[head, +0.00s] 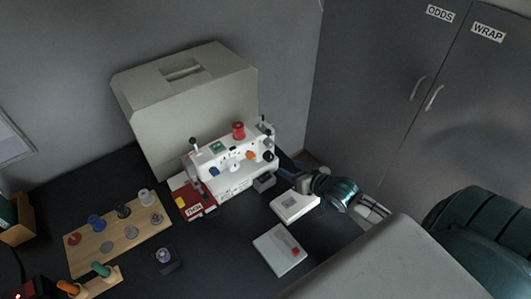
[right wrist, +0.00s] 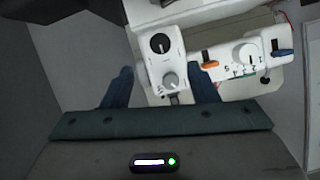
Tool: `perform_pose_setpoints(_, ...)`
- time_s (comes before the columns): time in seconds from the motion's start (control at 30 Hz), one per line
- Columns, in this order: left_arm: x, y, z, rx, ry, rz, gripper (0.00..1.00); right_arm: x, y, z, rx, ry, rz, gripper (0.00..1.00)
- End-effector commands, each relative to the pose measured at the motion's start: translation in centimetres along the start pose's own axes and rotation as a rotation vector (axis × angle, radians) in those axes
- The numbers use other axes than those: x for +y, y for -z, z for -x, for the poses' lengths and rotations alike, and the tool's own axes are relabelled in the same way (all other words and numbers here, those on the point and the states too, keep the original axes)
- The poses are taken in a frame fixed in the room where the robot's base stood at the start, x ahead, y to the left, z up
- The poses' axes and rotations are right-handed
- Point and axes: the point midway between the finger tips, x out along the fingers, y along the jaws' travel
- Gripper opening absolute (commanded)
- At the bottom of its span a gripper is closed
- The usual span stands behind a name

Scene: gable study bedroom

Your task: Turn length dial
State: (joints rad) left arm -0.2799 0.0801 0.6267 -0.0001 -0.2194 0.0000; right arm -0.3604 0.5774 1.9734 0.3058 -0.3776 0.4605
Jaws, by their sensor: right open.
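The white sewing machine (head: 228,182) stands on the dark desk. Its end shows in the right wrist view with a black knob (right wrist: 160,43) and a grey dial (right wrist: 170,80). Farther right there are an orange lever (right wrist: 210,64), a numbered white dial (right wrist: 249,53) and a blue lever (right wrist: 283,53). I cannot tell which is the length dial. My right gripper (head: 285,173) is beside the machine's right end. In the right wrist view its blue fingers (right wrist: 160,80) are spread, with the grey dial showing between them. Contact cannot be told. My left gripper is not in view.
A beige cover (head: 195,115) stands behind the machine. A wooden spool board (head: 120,235) lies left. A white booklet (head: 294,205) and a white pad (head: 280,250) lie in front of the right arm. Grey cupboards (head: 385,85) stand right.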

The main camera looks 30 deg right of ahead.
Motion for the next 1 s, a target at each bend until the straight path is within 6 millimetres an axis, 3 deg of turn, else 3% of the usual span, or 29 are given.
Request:
perform_pose_setpoints(0.37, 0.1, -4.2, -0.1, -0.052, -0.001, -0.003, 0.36, -0.1, 0.1, -5.7, 0.003, 0.0, -0.006, 0.53)
perform_pose_setpoints(0.53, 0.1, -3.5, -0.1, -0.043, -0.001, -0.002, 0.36, -0.1, 0.1, -8.5, 0.001, 0.0, -0.005, 0.53)
perform_pose_setpoints(0.7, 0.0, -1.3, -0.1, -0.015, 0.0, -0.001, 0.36, -0.1, 0.0, -10.1, 0.0, 0.0, -0.003, 0.53)
perform_pose_setpoints(1.0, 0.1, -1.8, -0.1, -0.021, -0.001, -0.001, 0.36, 0.0, 0.0, -10.6, -0.001, 0.0, 0.001, 0.53)
